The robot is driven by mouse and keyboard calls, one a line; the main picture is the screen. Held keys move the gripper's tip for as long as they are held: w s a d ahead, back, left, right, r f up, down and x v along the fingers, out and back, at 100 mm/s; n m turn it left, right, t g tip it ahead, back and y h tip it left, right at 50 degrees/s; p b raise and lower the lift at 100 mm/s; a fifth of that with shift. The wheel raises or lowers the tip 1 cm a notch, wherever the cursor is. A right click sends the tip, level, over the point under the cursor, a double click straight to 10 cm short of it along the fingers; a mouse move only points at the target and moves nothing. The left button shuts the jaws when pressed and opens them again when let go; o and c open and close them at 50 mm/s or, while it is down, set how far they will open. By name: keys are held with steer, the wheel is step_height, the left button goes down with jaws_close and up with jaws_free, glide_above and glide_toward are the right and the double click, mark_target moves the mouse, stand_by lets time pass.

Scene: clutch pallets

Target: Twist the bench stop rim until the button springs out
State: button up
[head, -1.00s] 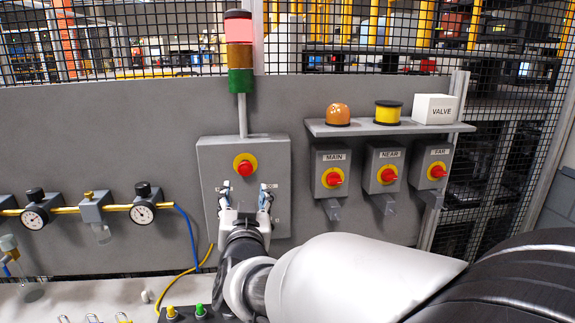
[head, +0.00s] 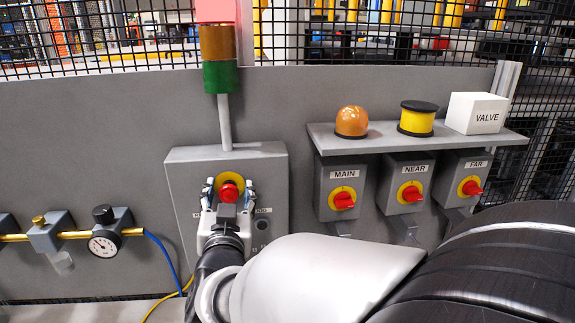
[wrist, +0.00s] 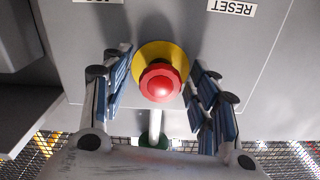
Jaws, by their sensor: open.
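The red bench stop button (head: 230,189) sits on a yellow disc (head: 231,178) on the front of a grey box (head: 262,163). In the wrist view the red button (wrist: 160,82) shows in the middle, with its rim and the yellow disc (wrist: 150,50) around it. My gripper (head: 229,188) is open, with one finger on each side of the button. In the wrist view the fingers of my gripper (wrist: 160,88) flank the red button, with visible gaps on both sides. I cannot tell how deep the fingertips reach along it.
A stack light (head: 219,77) rises above the box, its red section lit. To the right are switch boxes marked MAIN (head: 343,173), NEAR (head: 413,168) and FAR (head: 475,162) under a shelf (head: 380,134). A gauge (head: 104,243) and yellow pipe are at the left.

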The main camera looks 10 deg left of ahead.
steer(key=shift+w, duration=0.25)
steer(key=shift+s, duration=0.1)
